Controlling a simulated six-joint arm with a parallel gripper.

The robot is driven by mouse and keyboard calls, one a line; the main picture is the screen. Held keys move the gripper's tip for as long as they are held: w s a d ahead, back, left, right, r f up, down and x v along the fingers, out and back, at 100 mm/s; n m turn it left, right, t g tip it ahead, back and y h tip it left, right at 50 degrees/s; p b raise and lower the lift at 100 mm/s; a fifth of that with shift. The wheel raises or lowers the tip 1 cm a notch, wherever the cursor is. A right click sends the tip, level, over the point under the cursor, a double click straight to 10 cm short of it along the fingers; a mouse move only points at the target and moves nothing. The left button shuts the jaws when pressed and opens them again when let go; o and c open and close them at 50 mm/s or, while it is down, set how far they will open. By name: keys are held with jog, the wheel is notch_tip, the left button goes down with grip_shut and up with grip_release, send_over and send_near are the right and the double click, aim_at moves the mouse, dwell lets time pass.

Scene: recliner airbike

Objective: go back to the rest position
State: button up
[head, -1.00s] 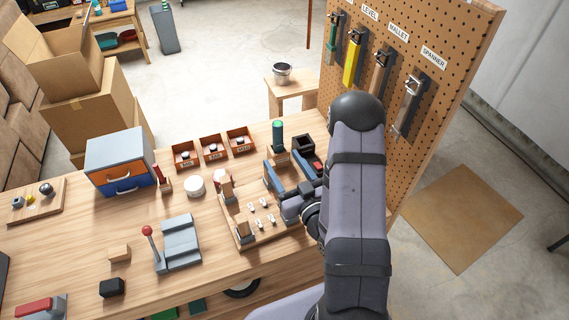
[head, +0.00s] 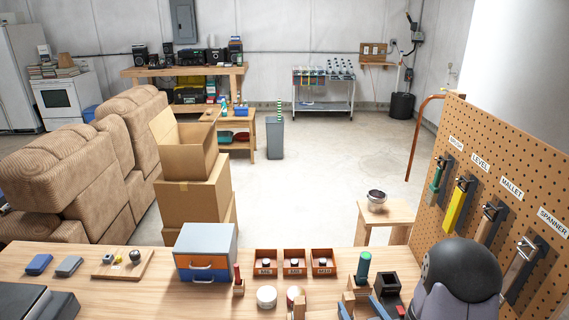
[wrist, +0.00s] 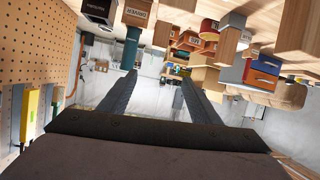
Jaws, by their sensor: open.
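My gripper (wrist: 159,78) is open in the wrist view, its two dark fingers apart with only the room's background between them. In the head view its blue-grey finger ends (head: 358,304) show at the bottom edge, low over the bench; the rest of it is cut off. A teal-handled driver (head: 363,266) stands upright in its holder just beyond the fingers. In the wrist view, which looks upside down, the driver (wrist: 132,46) lies beyond the left fingertip.
The pegboard (head: 520,165) with hanging tools stands close on the right. The bench (head: 130,285) carries a small drawer cabinet (head: 205,252), red bins (head: 294,262) and a black holder (head: 387,284). Open space lies above the bench.

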jog(key=s+a+r+m+g, duration=0.1)
jog(key=s+a+g, duration=0.1)
jog(key=s+g, duration=0.5)
jog(key=s+a+r+m+g+h, duration=0.1)
jog(key=s+g, duration=0.5)
jog(key=s, duration=0.9)
jog(key=shift+a+r+g, duration=0.4)
jog(key=shift+a+r, duration=0.05)
jog(key=shift+a, duration=0.6)
